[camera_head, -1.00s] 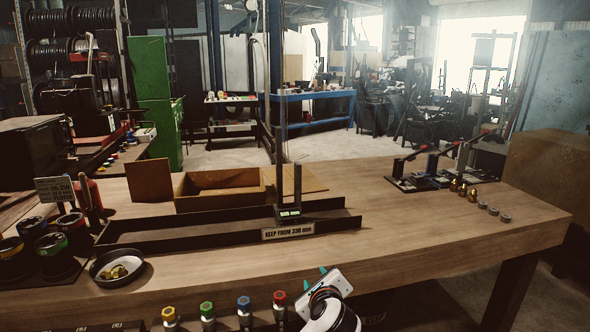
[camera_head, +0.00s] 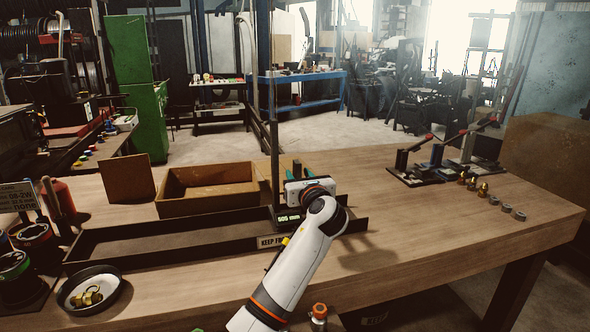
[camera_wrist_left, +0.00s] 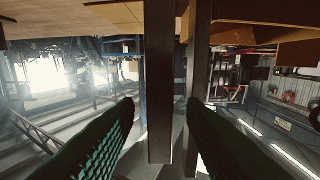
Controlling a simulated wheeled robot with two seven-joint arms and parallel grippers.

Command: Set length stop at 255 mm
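The length stop carries a lit readout (camera_head: 288,217) that appears to say 505 mm, though it is small. Its dark upright (camera_head: 275,165) rises from the long dark trough (camera_head: 165,240). My left gripper (camera_head: 292,169) is at the stop, above the readout, its teal fingertips beside the upright. In the left wrist view, which looks upside down, the open fingers (camera_wrist_left: 160,102) have two dark bars (camera_wrist_left: 165,90) between them. The right finger looks close to one bar; I cannot tell whether it touches. My right gripper is not in view.
My left forearm hides part of the KEEP FROM label (camera_head: 270,241). An open wooden box (camera_head: 208,203) stands behind the trough. A bowl of brass fittings (camera_head: 90,290) is at the front left. Lever tools (camera_head: 440,165) stand at the back right. The table's right half is mostly clear.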

